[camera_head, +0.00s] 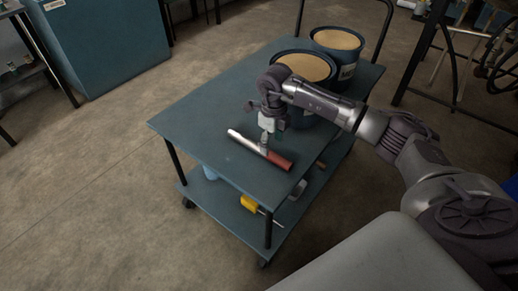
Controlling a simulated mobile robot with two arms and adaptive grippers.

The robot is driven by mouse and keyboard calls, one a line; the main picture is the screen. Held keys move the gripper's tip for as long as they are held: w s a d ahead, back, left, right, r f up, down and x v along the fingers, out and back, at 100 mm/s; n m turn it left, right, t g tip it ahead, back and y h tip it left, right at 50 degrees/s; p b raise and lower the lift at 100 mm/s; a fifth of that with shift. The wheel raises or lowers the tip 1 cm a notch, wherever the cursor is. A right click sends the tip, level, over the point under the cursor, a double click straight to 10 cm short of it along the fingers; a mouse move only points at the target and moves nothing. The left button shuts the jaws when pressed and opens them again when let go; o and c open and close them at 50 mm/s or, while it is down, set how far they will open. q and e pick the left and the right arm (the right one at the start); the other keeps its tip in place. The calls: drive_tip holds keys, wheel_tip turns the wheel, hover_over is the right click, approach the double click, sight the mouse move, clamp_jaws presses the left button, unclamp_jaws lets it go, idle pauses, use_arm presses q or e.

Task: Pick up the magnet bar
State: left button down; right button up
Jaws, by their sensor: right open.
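The magnet bar (247,143), a silver rod with a dark red end at its right, lies on the top of the blue cart (194,121) near the front edge. My right gripper (265,141) points down over the middle of the bar. Its fingertips are at or just above the bar; I cannot tell whether they touch it. It is open, and the fingers are small in view. My left gripper is not in view.
Two blue tubs (305,67) with tan contents stand at the cart's back, behind my right arm. The cart's lower shelf holds a yellow item (249,203). A blue cabinet (100,40) stands at upper left. The cart top's left part is clear.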

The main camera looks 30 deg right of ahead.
sight(271, 152)
drive_tip(key=f, duration=0.4)
drive_tip(key=shift+s+a+f, duration=0.15)
drive_tip(key=shift+s+f, duration=0.05)
drive_tip(key=shift+f, duration=0.15)
drive_tip(key=shift+r, duration=0.1)
clamp_jaws()
